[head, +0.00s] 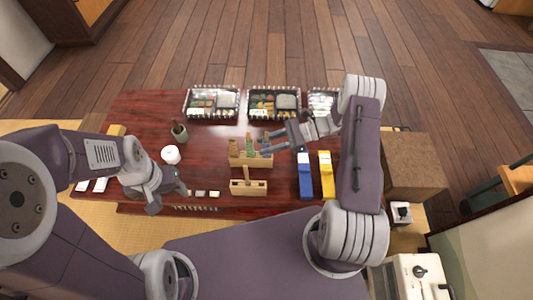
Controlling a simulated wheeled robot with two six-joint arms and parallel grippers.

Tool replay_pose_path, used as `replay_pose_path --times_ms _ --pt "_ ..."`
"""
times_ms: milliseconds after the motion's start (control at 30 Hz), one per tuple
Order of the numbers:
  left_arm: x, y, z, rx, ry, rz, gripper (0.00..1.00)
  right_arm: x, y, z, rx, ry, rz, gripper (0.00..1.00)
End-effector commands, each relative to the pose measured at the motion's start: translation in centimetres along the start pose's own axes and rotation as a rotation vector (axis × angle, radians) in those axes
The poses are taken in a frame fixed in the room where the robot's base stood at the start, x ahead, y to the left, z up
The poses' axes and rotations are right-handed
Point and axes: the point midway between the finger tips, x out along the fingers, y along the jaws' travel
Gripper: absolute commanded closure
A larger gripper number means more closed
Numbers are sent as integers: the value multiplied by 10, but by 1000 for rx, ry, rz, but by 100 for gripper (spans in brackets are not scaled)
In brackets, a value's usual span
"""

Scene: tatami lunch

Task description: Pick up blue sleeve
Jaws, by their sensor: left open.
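The blue sleeve (305,182) lies on the dark red table, right of centre, with a white patch near its far end. It lies just left of a yellow sleeve (327,180). My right gripper (265,142) is above the table, beyond and left of the blue sleeve, its fingers pointing left near the wooden holder; I cannot tell its opening for sure. It is apart from the blue sleeve. My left gripper (168,193) is open near the table's front left, well left of the blue sleeve.
A wooden holder (251,161) with several upright items and a handled wooden box (248,188) stand mid-table. A white roll (171,155) and a dark cup (180,134) are at left. Bento trays (212,116) line the far edge. A brown box (412,150) is at right.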

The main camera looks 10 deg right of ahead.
Motion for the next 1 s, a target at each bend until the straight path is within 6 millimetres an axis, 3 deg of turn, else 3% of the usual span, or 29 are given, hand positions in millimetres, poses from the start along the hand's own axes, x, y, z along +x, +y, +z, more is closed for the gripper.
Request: replay_pose_path --times_ms 33,100,1000 --pt "0 0 0 0 0 0 43 0 0 0 0 0 0 85" --pt "0 0 0 0 0 0 43 0 0 0 0 0 0 100" --pt "0 0 0 0 0 0 43 0 1 0 1 0 2 100"
